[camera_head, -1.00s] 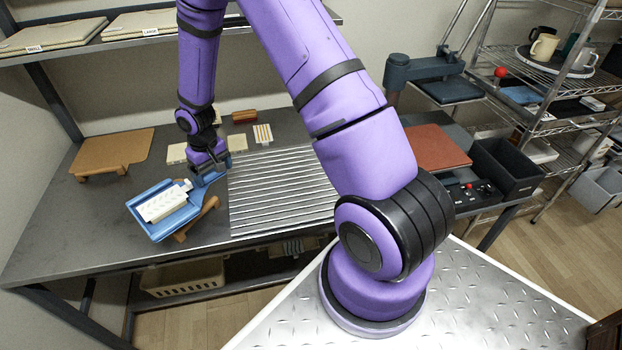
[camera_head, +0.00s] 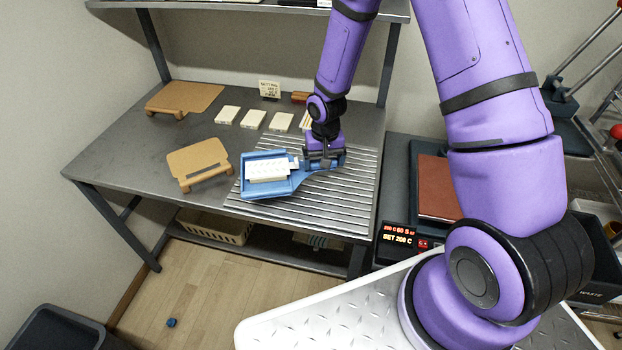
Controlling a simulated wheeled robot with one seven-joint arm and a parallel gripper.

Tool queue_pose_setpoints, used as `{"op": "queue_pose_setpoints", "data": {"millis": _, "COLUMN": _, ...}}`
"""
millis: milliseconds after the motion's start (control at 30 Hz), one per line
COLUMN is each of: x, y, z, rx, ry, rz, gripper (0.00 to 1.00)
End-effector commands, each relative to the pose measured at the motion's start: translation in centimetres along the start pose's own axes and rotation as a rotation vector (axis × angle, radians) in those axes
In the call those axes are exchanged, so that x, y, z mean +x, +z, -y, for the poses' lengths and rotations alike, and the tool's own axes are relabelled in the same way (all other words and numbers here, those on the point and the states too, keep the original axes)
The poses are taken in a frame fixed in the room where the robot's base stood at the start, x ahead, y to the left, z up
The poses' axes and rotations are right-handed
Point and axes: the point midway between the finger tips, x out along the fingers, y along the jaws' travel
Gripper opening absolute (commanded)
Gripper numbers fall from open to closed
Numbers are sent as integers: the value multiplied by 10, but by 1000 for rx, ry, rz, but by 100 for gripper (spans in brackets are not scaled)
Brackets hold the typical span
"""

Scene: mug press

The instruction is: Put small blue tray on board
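The small blue tray (camera_head: 283,190) has a handle at its right end and carries a white ribbed piece (camera_head: 270,168). My gripper (camera_head: 322,163) is shut on the tray's handle, pointing down. The tray lies over the left part of the ribbed metal surface on the table; I cannot tell whether it touches it. A small tan board (camera_head: 198,160) on short feet stands just left of the tray, apart from it. A larger tan board (camera_head: 185,97) lies farther back at the left. The fingertips are partly hidden by the gripper body.
Several cream tiles (camera_head: 254,119) lie in a row behind the tray, with a small sign (camera_head: 269,90) behind them. The ribbed surface (camera_head: 338,205) is bare in front. A press with a red-brown plate (camera_head: 437,190) stands right. A shelf (camera_head: 270,8) hangs above.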

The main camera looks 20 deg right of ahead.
Motion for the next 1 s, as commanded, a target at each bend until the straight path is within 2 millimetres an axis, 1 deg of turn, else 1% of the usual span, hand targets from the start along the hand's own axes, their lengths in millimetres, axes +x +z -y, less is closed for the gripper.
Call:
{"op": "queue_pose_setpoints", "data": {"millis": 33, "x": 2, "y": 15, "z": 8, "rx": 29, "ry": 1, "rz": 3, "gripper": 59}}
{"op": "queue_pose_setpoints", "data": {"millis": 100, "x": 4, "y": 34, "z": 15, "rx": 87, "ry": 1, "rz": 4, "gripper": 59}}
{"op": "queue_pose_setpoints", "data": {"millis": 300, "x": 8, "y": 85, "z": 28, "rx": 251, "ry": 3, "rz": 0, "gripper": 59}}
{"op": "queue_pose_setpoints", "data": {"millis": 400, "x": 9, "y": 105, "z": 31, "rx": 317, "ry": 6, "rz": -3, "gripper": 59}}
{"op": "queue_pose_setpoints", "data": {"millis": 533, "x": 9, "y": 121, "z": 32, "rx": 375, "ry": 7, "rz": -9, "gripper": 59}}
{"op": "queue_pose_setpoints", "data": {"millis": 633, "x": 8, "y": 126, "z": 32, "rx": 400, "ry": 7, "rz": -11, "gripper": 59}}
{"op": "queue_pose_setpoints", "data": {"millis": 733, "x": 9, "y": 122, "z": 28, "rx": 412, "ry": 6, "rz": -13, "gripper": 59}}
{"op": "queue_pose_setpoints", "data": {"millis": 867, "x": 11, "y": 102, "z": 17, "rx": 415, "ry": 7, "rz": -13, "gripper": 59}}
{"op": "queue_pose_setpoints", "data": {"millis": 1000, "x": 13, "y": 76, "z": 3, "rx": 414, "ry": 6, "rz": -14, "gripper": 59}}
